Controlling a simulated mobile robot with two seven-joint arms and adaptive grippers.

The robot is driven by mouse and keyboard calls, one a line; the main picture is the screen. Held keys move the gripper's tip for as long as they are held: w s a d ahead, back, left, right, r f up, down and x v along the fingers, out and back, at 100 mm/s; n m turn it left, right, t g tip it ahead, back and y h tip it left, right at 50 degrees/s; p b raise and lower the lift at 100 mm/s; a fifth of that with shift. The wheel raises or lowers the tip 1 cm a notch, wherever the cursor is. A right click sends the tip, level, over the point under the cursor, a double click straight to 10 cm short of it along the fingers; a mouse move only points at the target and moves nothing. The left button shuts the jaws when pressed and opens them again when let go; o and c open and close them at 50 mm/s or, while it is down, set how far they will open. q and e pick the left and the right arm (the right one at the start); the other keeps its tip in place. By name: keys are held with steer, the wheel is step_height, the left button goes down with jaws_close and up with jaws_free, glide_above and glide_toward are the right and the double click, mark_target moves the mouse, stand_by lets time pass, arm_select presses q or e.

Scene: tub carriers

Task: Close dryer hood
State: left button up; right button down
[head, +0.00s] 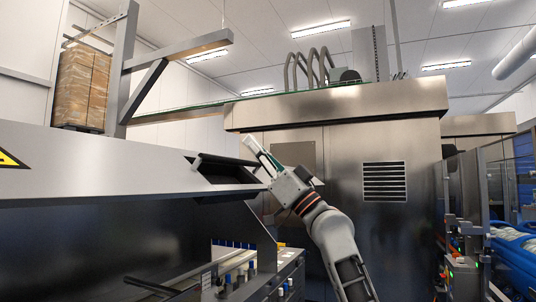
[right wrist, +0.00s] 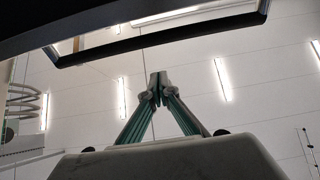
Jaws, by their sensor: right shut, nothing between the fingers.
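The dryer hood (head: 90,165) is a large grey metal cover filling the left of the head view. It stands raised, with a dark open space beneath it. A dark handle (head: 222,188) sits near its right end. My right gripper (head: 250,142) is beside the handle's right end, its fingers pointing up and to the left. In the right wrist view the fingertips (right wrist: 157,84) meet, with nothing between them. The handle's dark bar (right wrist: 160,38) crosses above the fingertips there; I cannot tell whether they touch. My left gripper is not in view.
A steel machine housing (head: 385,140) with a vent stands behind my right arm. Below the hood is a bench (head: 270,280) with several small blue-topped parts. Clear guard panels (head: 510,200) and blue items are at the right. Stacked cartons (head: 82,85) stand at the upper left.

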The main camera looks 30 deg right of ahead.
mark_target(246, 187)
steer(key=f, duration=0.1)
steer(key=w+f, duration=0.1)
steer(key=a+f, duration=0.1)
steer(key=shift+w+a+f+b, duration=0.1)
steer(key=shift+w+f+b, duration=0.2)
steer(key=shift+f, duration=0.1)
